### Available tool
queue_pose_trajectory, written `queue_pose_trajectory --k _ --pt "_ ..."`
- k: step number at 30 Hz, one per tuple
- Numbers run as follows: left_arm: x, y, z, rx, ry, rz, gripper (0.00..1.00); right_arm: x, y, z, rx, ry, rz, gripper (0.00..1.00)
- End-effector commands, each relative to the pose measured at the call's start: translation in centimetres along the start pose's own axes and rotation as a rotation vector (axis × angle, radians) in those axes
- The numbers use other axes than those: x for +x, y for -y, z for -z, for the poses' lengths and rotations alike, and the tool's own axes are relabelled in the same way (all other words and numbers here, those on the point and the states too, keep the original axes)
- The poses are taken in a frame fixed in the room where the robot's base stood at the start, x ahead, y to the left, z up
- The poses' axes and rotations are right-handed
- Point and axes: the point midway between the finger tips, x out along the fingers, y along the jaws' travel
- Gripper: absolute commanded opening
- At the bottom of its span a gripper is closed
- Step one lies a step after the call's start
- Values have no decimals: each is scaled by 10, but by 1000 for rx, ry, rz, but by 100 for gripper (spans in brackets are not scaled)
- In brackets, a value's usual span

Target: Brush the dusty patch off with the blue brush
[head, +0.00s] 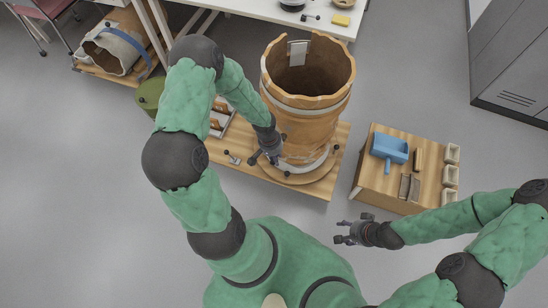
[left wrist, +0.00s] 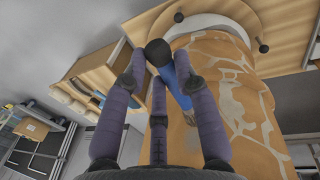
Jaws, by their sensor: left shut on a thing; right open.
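A large orange-brown pot (head: 305,125) with a jagged open rim and pale bands stands upright on a round base on the wooden bench. In the left wrist view the pot (left wrist: 210,70) shows pale, irregular patches (left wrist: 235,88) on its side; I cannot tell which are dust. My left gripper (head: 268,155) is at the pot's lower left side. Contact with the pot is unclear. My right gripper (head: 343,231) is open and empty, below and right of the bench.
A wooden stand (head: 375,185) at the right holds a blue dustpan (head: 390,148), small blocks and pale bins (head: 451,153). A white table (head: 265,8) is at the back, a grey cabinet (head: 515,70) at the right. Floor between bench and stand is clear.

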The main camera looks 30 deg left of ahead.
Motion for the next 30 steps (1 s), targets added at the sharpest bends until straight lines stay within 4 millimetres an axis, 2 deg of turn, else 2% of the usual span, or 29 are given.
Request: queue_pose_trajectory --k 30 --pt "0 0 9 0 0 0 0 -4 2 0 0 0 0 54"
